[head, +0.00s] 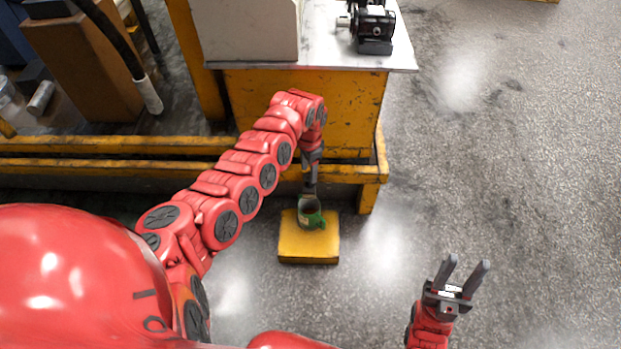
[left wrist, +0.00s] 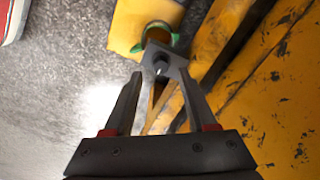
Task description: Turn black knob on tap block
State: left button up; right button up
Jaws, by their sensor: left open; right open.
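A small dark knob (left wrist: 161,66) on a grey metal block (left wrist: 176,60) shows between the fingertips of my left gripper (left wrist: 161,76) in the left wrist view. I cannot tell whether the fingers touch it. In the head view my left gripper (head: 310,184) points down above a yellow block on the floor, and the knob cannot be made out there. My left gripper is open. My right gripper (head: 466,278) is open and empty over bare floor at the lower right.
A yellow block (head: 293,246) bears a round part with a green piece (head: 314,221). Yellow beams (head: 130,144) run behind it. A metal-topped table (head: 330,57) with a black motor-like unit (head: 373,29) stands at the back. The floor at right is clear.

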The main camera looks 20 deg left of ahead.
aim_at(309, 180)
pick_arm(q)
notch_tip(309, 180, down, 4)
jog(key=shift+w+b, duration=0.1)
jog(key=shift+b, duration=0.6)
jog(key=shift+r, duration=0.1)
jog(key=shift+c, duration=0.2)
grip_shut()
